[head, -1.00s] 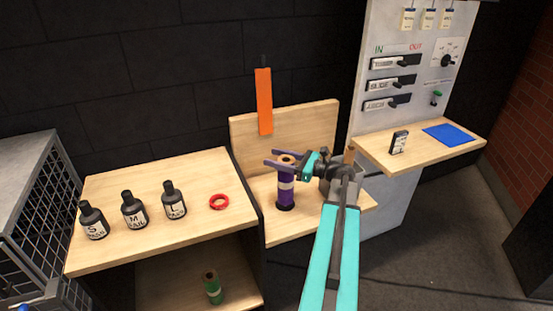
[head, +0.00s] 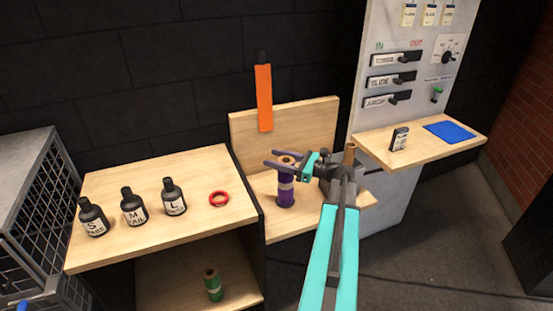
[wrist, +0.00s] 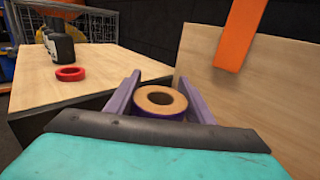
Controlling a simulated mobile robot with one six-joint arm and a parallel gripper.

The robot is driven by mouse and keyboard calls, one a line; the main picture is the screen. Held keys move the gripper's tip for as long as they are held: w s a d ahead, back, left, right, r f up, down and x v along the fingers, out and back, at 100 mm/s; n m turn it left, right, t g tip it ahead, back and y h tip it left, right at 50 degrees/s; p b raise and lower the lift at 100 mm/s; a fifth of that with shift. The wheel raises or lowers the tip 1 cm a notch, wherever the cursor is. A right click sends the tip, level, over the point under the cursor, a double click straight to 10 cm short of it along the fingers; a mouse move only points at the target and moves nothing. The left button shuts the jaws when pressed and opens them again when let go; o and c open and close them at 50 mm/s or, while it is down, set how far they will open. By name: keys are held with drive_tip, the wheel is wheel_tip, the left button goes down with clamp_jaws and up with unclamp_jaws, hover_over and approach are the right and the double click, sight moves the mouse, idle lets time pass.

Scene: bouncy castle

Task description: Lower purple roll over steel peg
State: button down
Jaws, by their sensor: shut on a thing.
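The roll's lower end is at the surface of the low wooden bench (head: 290,226). The steel peg is not visible; I cannot tell from these views whether it is inside the roll.
A tan-topped cylinder (head: 350,153) stands behind my arm. A red ring (head: 219,198) and black bottles (head: 133,207) are on the left table. A green roll (head: 213,284) stands on its lower shelf.

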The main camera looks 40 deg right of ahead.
idle(0.3)
drive_tip(key=c, duration=0.8)
unclamp_jaws()
drive_tip(key=shift+o, duration=0.2)
drive_tip(key=shift+s, duration=0.1)
drive_tip(key=b+v, duration=0.2)
drive_tip(key=v, duration=1)
drive_tip(key=shift+s+d, duration=0.15)
drive_tip(key=shift+s, duration=0.05)
drive_tip(key=shift+s+d, duration=0.2)
drive_tip(key=shift+s, duration=0.3)
drive_tip(key=shift+s, duration=0.15)
